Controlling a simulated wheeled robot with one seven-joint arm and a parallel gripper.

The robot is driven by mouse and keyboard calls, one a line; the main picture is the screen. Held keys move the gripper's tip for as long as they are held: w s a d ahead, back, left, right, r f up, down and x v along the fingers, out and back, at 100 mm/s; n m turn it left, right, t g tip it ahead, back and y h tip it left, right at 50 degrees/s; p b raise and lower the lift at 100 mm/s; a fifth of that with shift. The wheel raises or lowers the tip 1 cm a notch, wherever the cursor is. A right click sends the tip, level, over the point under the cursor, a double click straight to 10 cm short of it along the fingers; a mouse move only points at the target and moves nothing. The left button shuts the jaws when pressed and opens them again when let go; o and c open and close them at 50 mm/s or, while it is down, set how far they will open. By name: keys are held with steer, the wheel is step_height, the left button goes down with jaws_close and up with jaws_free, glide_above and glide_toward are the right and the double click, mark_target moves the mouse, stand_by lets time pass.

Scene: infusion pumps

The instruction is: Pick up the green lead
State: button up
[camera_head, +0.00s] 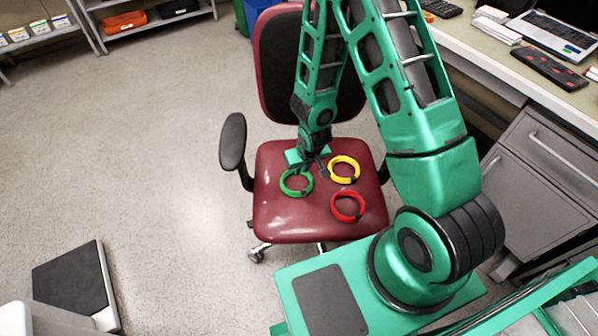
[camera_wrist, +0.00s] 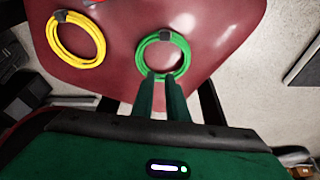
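The green lead (camera_head: 283,185), coiled in a ring with a dark clip, lies on the red chair seat (camera_head: 285,225) at its left side. In the wrist view the green lead (camera_wrist: 140,55) is just beyond the fingertips. My gripper (camera_head: 313,170) is low over the seat at the ring's upper right edge. In the wrist view my gripper (camera_wrist: 160,77) has a narrow gap between its fingers, which overlap the near edge of the ring. I cannot tell whether they touch it.
A yellow coiled lead (camera_head: 343,160) and a red coiled lead (camera_head: 348,219) lie on the same seat, to the right. The chair's backrest (camera_head: 280,65) and black armrest (camera_head: 233,140) stand near my arm. A desk (camera_head: 480,45) with a laptop is at the right. Floor on the left is mostly clear.

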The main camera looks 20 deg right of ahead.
mark_target(303, 191)
steer(key=o, duration=0.5)
steer(key=shift+n, duration=0.3)
steer(key=shift+s+f+n+g, duration=0.5)
steer(key=shift+f+n, duration=1.05)
steer(key=shift+n, duration=1.55)
steer(key=shift+s+f+n+g, duration=0.25)
steer(key=shift+f+n+g, duration=0.5)
steer(key=shift+f+n, duration=1.6)
steer(key=shift+s+f+n+g, duration=0.35)
steer(key=shift+f+n+g, duration=0.4)
steer(key=shift+n, duration=3.1)
